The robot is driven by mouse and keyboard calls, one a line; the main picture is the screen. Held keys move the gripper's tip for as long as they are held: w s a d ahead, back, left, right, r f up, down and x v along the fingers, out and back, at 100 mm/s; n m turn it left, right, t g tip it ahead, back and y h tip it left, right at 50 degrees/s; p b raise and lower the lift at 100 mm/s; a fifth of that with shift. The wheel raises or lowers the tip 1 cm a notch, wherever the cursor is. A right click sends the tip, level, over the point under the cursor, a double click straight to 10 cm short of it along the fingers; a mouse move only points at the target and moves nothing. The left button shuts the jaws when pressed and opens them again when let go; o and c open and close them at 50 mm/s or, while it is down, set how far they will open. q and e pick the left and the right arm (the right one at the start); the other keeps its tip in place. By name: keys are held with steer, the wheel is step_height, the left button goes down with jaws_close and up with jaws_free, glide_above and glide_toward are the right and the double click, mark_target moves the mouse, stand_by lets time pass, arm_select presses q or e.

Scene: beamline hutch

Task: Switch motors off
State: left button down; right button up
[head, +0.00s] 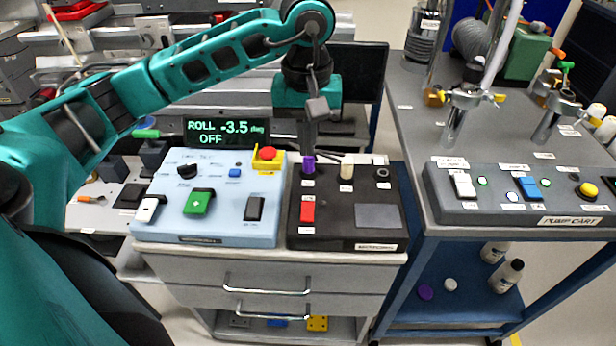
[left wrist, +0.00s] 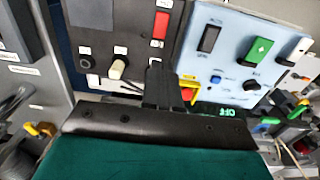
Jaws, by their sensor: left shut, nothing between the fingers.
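A light blue control box (head: 222,222) stands on the drawer cabinet. It carries a white rocker (head: 149,209), a green rocker (head: 198,203), a black rocker (head: 255,208), a black knob (head: 188,171), a blue button (head: 235,173) and a red button (head: 267,154) in a yellow guard. Its labels are too small to read. A display (head: 226,132) reads "ROLL -3.5 deg OFF". My left gripper (head: 310,142) is shut and empty, pointing down above the back of the black box beside it. In the left wrist view its fingers (left wrist: 160,85) partly cover the yellow guard. My right gripper is out of view.
The black box (head: 346,230) has a purple knob (head: 308,164), a red switch (head: 307,211) and a cream knob (head: 346,170). A pump cart panel (head: 500,212) stands to the right. A dark monitor (head: 362,85) is behind my gripper.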

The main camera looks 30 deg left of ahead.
mark_target(307, 213)
arm_select(q)
step_height(307, 213, down, 14)
steer(key=shift+r, duration=0.1)
stand_by(0.5)
steer(key=shift+w+a+f+g+b, duration=0.15)
steer(key=shift+f+g+b, duration=0.15)
steer(key=shift+f+b, duration=0.25)
steer(key=shift+r, duration=0.25)
steer(key=shift+s+p, duration=0.25)
steer(key=shift+p, duration=0.05)
steer(key=shift+s+d+r, duration=0.1)
steer(key=shift+s+d, duration=0.45)
steer(key=shift+s, duration=0.05)
steer(key=shift+r, duration=0.1)
